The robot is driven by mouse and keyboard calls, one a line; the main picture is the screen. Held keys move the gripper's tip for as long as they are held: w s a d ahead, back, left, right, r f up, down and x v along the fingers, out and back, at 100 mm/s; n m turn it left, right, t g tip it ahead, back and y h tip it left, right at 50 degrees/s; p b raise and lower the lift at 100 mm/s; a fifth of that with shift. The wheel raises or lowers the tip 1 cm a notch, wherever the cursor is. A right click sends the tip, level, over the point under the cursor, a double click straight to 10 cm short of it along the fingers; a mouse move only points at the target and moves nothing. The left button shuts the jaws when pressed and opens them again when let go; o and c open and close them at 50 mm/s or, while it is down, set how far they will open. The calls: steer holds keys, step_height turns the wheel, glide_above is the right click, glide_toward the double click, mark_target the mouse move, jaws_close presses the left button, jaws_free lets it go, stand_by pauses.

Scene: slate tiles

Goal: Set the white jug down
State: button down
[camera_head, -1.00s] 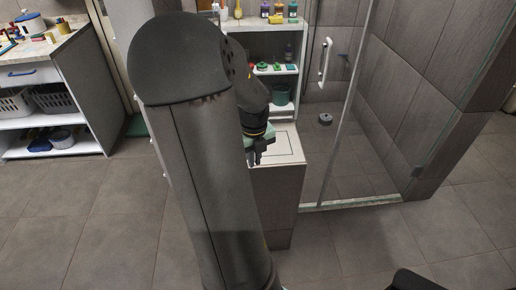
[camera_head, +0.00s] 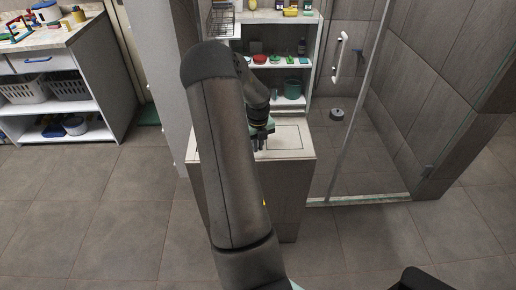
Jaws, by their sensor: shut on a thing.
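My gripper (camera_head: 260,145) points down over the white top (camera_head: 294,150) of a low grey cabinet, just right of my arm's dark link. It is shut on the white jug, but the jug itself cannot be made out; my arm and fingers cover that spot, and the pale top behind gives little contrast. Whether the jug touches the top cannot be told.
Behind the cabinet, white shelves (camera_head: 292,63) hold small bottles and a dark green cup (camera_head: 292,89). A glass shower enclosure with a white handle (camera_head: 339,57) stands to the right. The floor between is clear.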

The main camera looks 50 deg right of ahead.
steer(key=shift+f, duration=1)
steer(key=shift+f, duration=0.25)
steer(key=c, duration=1.5)
jaws_free()
steer(key=shift+r, duration=0.1)
